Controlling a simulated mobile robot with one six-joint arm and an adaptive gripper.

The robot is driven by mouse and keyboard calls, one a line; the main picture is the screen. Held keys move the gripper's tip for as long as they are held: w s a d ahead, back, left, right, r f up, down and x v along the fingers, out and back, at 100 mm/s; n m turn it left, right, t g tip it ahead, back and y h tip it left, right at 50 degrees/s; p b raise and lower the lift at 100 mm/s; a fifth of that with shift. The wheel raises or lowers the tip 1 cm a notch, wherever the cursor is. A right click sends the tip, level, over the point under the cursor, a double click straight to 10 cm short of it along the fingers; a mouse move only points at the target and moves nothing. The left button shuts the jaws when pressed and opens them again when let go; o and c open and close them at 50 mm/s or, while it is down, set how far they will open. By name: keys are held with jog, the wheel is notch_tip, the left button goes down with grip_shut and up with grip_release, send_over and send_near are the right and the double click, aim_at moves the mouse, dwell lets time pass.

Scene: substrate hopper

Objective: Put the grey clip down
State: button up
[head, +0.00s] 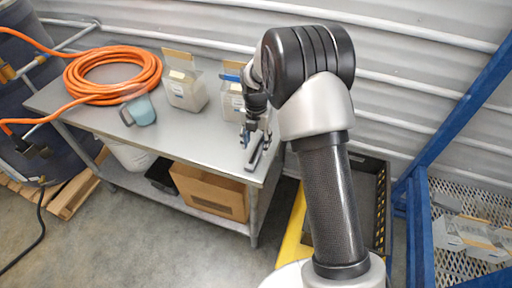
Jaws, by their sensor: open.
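My gripper (249,136) hangs over the right front part of the metal table (190,133). It is open. A small grey piece, which looks like the grey clip (257,153), is right below the fingers near the table's right edge. It seems to lie on the table top, but I cannot tell whether a finger still touches it. My arm hides part of the table's back right corner.
A coiled orange hose (113,76), a blue-grey mug (142,110) and two bags (185,91) (232,101) stand on the table. A cardboard box (209,191) is on the shelf below. A blue rack (424,225) stands at right. The table's front middle is clear.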

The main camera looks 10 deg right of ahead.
jog(key=s+r+m+t+p, duration=0.1)
jog(key=s+r+m, duration=0.15)
jog(key=r, duration=0.55)
jog(key=s+r+m, duration=0.2)
jog(key=r+m, duration=0.1)
jog(key=r, duration=0.5)
jog(key=s+r+m+t, duration=0.1)
jog(key=s+r+m, duration=0.8)
jog(key=s, duration=0.2)
jog(key=s+m+t, duration=0.2)
jog(key=s+m, duration=1.2)
jog(key=s, duration=0.3)
jog(key=shift+r+m+t, duration=0.15)
jog(key=shift+m+t, duration=0.15)
jog(key=shift+m, duration=0.05)
jog(key=shift+a, duration=0.1)
jog(key=shift+f+b, duration=0.4)
jog(key=shift+f, duration=0.15)
